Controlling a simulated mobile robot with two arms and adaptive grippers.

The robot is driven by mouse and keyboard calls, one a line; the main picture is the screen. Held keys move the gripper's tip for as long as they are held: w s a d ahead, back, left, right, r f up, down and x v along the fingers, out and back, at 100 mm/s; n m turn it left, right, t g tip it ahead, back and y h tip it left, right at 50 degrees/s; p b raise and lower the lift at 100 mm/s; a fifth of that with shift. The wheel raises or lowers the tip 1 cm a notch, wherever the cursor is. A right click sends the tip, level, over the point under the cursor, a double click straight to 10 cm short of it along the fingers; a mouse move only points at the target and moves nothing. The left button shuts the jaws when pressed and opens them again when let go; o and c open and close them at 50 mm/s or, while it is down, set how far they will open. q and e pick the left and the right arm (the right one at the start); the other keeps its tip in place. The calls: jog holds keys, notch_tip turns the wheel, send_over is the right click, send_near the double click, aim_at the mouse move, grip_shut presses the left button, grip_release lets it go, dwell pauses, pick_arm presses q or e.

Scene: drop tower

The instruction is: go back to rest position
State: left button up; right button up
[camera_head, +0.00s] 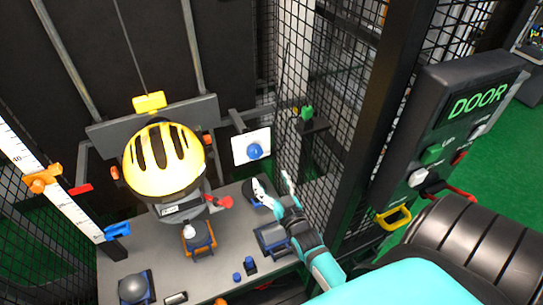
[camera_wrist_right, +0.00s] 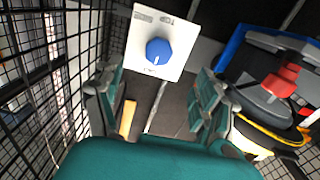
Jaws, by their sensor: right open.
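My right gripper (camera_head: 273,184) reaches in from the lower right over the grey table of the drop tower. Its fingers are spread and nothing shows between them. In the right wrist view the two fingers (camera_wrist_right: 157,100) stand apart, with the blue knob (camera_wrist_right: 158,51) on its white plate beyond them. In the head view this blue knob (camera_head: 255,151) is a little above and left of the fingertips, apart from them as far as I can tell. My left gripper is not in view.
A yellow helmet (camera_head: 164,160) hangs on a carriage left of my gripper. Black mesh (camera_head: 299,80) stands close on the right. A DOOR control box (camera_head: 452,130) is at right. Small fixtures, including one with a grey ball (camera_head: 132,288), stand on the grey table (camera_head: 222,270).

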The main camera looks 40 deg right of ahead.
jog(key=s+a+f+n+g+y, duration=0.1)
jog(key=s+a+f+g, duration=0.25)
jog(key=f, duration=0.55)
jog(key=s+a+f+n+g+y+b, duration=0.1)
jog(key=s+a+f+g, duration=0.3)
jog(key=f, duration=0.6)
jog(key=s+a+f+n+g+y, duration=0.1)
jog(key=s+a+f+y, duration=0.1)
jog(key=s+f, duration=0.5)
jog(key=s+f+g, duration=0.2)
jog(key=s+f, duration=0.4)
jog(key=s, duration=0.3)
jog(key=s+a+f+n+g, duration=0.1)
jog(key=s+f+g, duration=0.2)
jog(key=s+f, duration=0.2)
jog(key=s+f+n+g+b, duration=0.1)
jog(key=s+f+g, duration=0.2)
jog(key=s, duration=0.9)
notch_tip(320, 180, down, 4)
jog(key=shift+s+a+r, duration=0.2)
jog(key=shift+s+a, duration=0.1)
jog(key=shift+a, duration=0.1)
